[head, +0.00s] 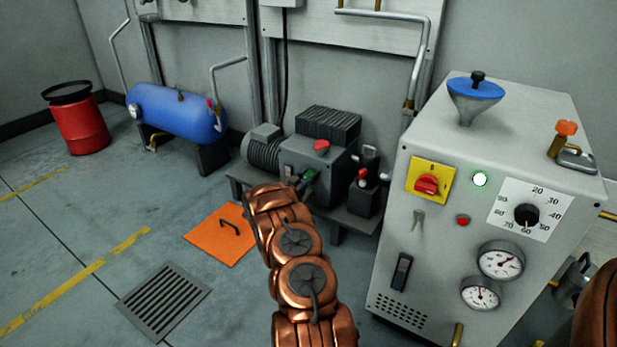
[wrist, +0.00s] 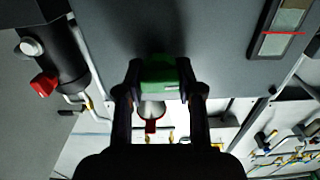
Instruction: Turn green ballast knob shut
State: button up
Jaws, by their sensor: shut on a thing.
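The green ballast knob (wrist: 160,72) is in the middle of the wrist view, against the grey pump housing (wrist: 205,45). My gripper (wrist: 160,88) is shut on it, one dark finger at each side. In the head view a bit of the green knob (head: 309,172) shows at the gripper's end, at the front of the grey pump housing (head: 297,158). The copper arm comes in from below and my gripper (head: 306,181) is small there. The knob's turn angle cannot be told.
A dark cylinder with a red knob (wrist: 43,85) stands close beside the housing. A red button (head: 321,146) tops the housing. A blue tank (head: 175,110) stands to the left, a grey control cabinet (head: 480,205) to the right. An orange floor plate (head: 222,240) lies in front.

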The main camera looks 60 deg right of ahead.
jog(key=shift+c, duration=0.8)
